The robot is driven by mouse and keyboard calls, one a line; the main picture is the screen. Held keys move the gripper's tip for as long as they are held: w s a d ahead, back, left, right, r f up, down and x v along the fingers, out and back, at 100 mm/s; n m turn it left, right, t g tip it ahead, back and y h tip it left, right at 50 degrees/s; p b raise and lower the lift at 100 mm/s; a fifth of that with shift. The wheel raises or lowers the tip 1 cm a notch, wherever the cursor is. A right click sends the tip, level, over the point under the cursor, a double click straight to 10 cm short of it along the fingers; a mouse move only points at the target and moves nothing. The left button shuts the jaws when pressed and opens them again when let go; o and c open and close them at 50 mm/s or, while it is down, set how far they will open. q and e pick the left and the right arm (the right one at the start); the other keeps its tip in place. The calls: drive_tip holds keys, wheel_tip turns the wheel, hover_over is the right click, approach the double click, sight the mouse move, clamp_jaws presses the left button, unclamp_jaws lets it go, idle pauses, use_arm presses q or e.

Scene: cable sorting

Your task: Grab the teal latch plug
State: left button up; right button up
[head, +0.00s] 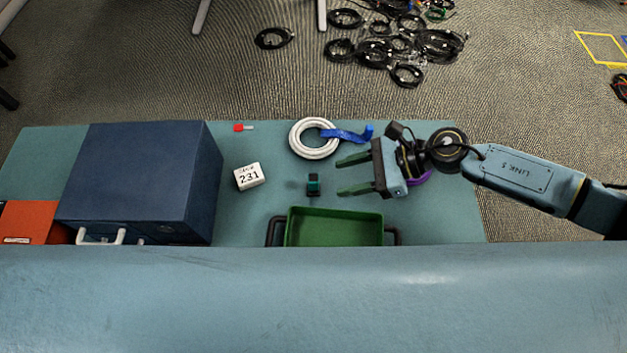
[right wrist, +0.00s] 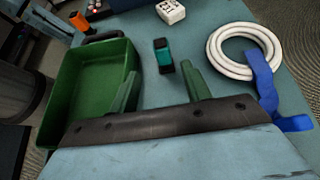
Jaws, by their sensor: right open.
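The teal latch plug (head: 314,185) is a small teal and black block lying on the table between the white block and the green tray. My left gripper is not seen.
A white coiled cable (head: 296,139) with a blue strap (head: 345,134) lies behind the plug. A green tray (head: 334,211) with dark handles stands in front. A white block marked 231 (head: 248,176), a red connector (head: 239,128) and a large blue box (head: 150,170) lie left.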

sight(307, 191)
drive_tip(key=x, duration=0.4)
drive_tip(key=shift+a+f, duration=0.15)
drive_tip(key=shift+a, duration=0.15)
drive_tip(key=x, duration=0.5)
drive_tip(key=shift+w+a+r, duration=0.2)
drive_tip(key=shift+w+r, duration=0.05)
clamp_jaws()
